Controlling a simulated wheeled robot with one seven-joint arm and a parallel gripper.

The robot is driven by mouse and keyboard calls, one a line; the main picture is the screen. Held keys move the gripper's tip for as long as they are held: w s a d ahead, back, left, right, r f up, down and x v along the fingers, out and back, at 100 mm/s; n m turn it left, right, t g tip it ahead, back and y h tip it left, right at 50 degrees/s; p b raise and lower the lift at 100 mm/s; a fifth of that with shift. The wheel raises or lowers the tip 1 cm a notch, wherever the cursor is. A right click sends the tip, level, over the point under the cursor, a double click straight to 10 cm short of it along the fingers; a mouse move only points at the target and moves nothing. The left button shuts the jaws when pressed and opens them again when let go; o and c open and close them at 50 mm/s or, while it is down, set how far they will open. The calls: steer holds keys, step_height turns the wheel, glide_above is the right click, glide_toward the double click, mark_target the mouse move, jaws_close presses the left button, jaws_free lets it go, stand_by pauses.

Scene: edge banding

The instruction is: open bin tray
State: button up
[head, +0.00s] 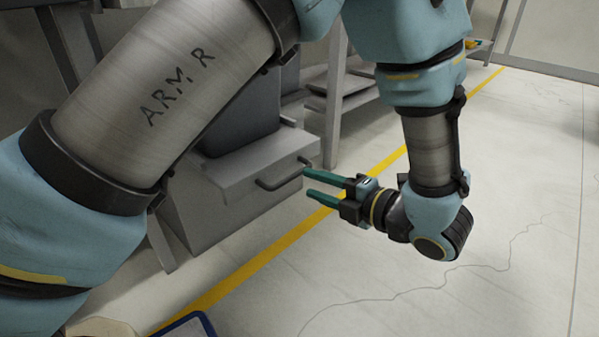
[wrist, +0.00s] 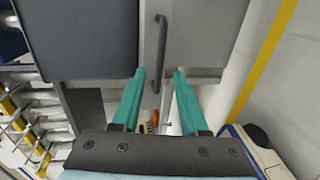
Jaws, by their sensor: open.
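The grey bin tray (head: 225,165) is a metal drawer-like unit low under a dark bin. Its dark bar handle (head: 285,175) sticks out from the front. My gripper (head: 306,182) is open, with its two teal fingers pointing left at the handle's near end. In the wrist view the handle (wrist: 160,50) runs up and down the picture, and its lower part lies between the fingertips (wrist: 159,73). The fingers stand either side of it with gaps visible. I cannot tell how deep the handle sits between them.
The dark grey bin (head: 245,115) stands on the tray. A grey metal stand (head: 335,90) is behind it. A yellow floor line (head: 270,245) passes in front, and the pale floor to the right is clear. A blue-edged object (head: 190,325) shows at the bottom edge.

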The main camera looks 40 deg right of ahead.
steer(key=v, duration=0.3)
steer(key=shift+s+p, duration=0.3)
steer(key=shift+s, duration=0.05)
steer(key=shift+s, duration=0.1)
